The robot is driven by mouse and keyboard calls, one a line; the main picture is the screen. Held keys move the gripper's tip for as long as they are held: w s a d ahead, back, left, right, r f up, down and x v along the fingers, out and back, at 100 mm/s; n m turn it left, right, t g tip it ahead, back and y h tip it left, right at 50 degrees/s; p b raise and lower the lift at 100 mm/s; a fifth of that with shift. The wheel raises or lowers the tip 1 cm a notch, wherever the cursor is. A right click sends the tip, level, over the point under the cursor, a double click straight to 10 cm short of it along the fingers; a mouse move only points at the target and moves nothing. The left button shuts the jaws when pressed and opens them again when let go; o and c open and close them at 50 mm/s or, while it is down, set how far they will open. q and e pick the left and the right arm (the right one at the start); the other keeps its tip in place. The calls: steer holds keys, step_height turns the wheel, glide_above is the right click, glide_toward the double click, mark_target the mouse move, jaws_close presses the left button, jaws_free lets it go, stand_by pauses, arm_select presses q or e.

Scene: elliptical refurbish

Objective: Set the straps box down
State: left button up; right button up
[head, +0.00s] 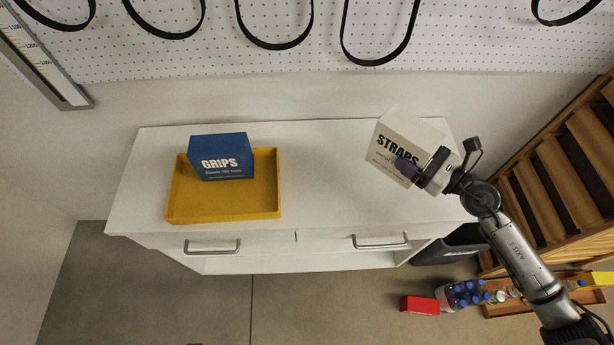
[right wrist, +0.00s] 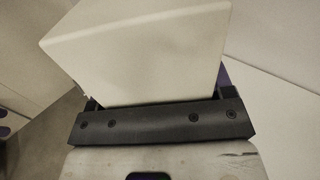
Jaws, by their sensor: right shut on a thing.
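The white straps box (head: 398,140), marked STRAPS, is at the right end of the white cabinet top (head: 320,190) in the head view. It is tilted, and I cannot tell whether it touches the surface. My right gripper (head: 418,170) is shut on the box's lower right part, its arm coming in from the lower right. In the right wrist view the pale box (right wrist: 140,60) fills the space beyond the dark gripper bar (right wrist: 155,120). My left gripper is not in view.
A yellow tray (head: 270,185) sits on the left of the cabinet top with a blue GRIPS box (head: 222,157) in it. The middle of the top is clear. Wooden slatted shelving (head: 550,165) stands at the right. A red box (head: 420,305) and bottles (head: 468,292) are on the floor.

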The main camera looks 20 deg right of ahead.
steer(key=shift+w+a+f+b, duration=0.55)
steer(key=shift+w+a+f, duration=0.6)
steer(key=shift+a+f, duration=0.55)
steer(key=shift+w+a+f+b, duration=0.55)
steer(key=shift+w+a+f, duration=0.75)
steer(key=shift+f, duration=0.7)
steer(key=shift+w+a+f+b, duration=0.55)
steer(key=shift+w+a+f, duration=0.45)
steer(key=shift+a+f, duration=0.8)
steer(key=shift+d, duration=0.1)
steer(key=shift+f, duration=0.15)
steer(key=o, duration=1.1)
